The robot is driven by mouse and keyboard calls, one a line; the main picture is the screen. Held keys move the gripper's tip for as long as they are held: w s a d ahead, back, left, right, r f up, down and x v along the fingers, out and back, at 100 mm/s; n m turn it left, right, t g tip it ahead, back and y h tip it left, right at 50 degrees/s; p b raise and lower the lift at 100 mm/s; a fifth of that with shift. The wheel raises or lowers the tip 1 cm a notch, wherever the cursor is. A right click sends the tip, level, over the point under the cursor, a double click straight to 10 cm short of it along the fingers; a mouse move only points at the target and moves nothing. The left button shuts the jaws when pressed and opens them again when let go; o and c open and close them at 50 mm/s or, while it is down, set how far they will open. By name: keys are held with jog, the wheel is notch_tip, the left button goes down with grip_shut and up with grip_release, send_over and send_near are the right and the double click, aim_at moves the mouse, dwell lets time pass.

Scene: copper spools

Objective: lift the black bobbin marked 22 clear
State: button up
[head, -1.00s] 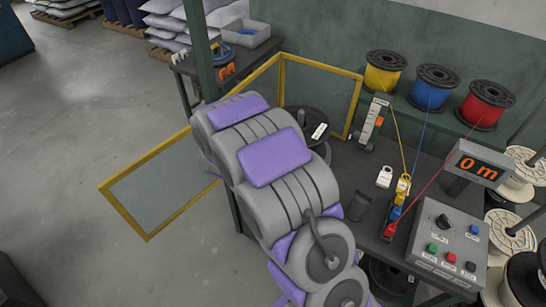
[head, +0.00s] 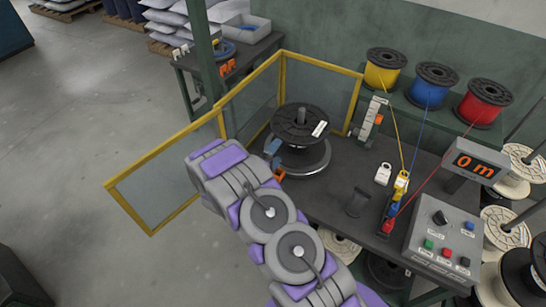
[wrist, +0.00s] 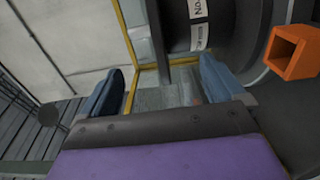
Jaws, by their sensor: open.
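A black bobbin (head: 298,122) with a white label on its top flange stands upright on a round grey turntable (head: 312,160) at the back of the bench. I cannot read its number. My gripper (head: 272,150) is just left of the bobbin in the head view, apart from it. In the wrist view my gripper (wrist: 160,88) shows two blue fingers spread wide, with nothing held between them. A large dark round body with white labels (wrist: 235,30), seemingly the bobbin, is beyond the right finger.
An orange square-ended piece (head: 279,174) is beside the turntable, close to my gripper. A yellow-framed guard (head: 165,170) borders the bench's left and back. A gauge (head: 372,120), yellow, blue and red wire spools (head: 434,86) and a control box (head: 445,240) stand to the right.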

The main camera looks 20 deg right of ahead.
aim_at(287, 138)
jog(key=shift+b+x, duration=1.55)
jog(key=shift+x, duration=2.85)
jog(key=c, duration=1.6)
grip_shut()
jog(key=shift+s+f, duration=0.1)
jog(key=shift+f, duration=0.05)
